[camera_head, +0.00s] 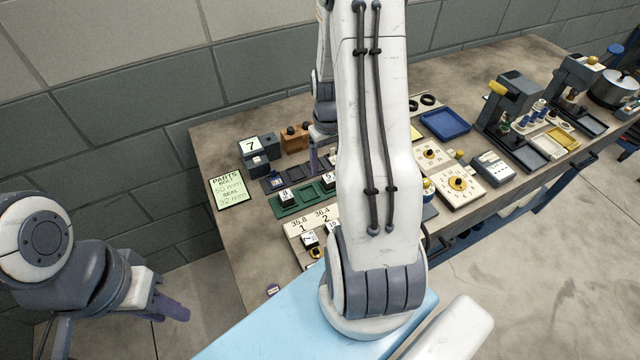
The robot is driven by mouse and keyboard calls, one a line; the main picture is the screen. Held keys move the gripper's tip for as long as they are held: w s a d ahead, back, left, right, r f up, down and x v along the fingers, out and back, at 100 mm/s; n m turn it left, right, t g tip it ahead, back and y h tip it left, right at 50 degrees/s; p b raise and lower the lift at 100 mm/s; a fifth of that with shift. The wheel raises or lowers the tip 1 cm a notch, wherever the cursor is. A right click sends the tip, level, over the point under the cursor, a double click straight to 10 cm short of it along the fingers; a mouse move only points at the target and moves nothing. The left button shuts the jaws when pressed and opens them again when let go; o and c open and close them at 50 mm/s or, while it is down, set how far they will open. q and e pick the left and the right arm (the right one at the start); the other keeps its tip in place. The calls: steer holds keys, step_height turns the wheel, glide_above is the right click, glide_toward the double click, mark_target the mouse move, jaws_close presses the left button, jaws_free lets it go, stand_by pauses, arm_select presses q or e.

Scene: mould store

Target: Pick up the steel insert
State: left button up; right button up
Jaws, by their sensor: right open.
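I cannot pick out the steel insert for certain; small dark parts sit in a dark tray (274,184) on the bench, partly behind my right arm. My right gripper (313,156) hangs over the far left part of the bench, above the dark tray. One purple finger shows; its other side is hidden by my arm, and nothing is seen held in it. My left gripper (170,307) is low at the left, off the bench and away from the parts. Its purple fingers overlap from this angle, so their gap cannot be judged.
A block marked 7 (253,145), a wooden block (295,138), a green tray (290,212) and a pale numbered board (293,229) crowd the bench (240,250). A blue tray (444,123), dial boards and presses stand right. The bench's front left is mostly clear.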

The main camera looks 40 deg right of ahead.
mark_target(328, 177)
steer(key=shift+s+f+p, duration=0.2)
steer(key=shift+f+p, duration=0.3)
steer(key=shift+f, duration=1.8)
jaws_close()
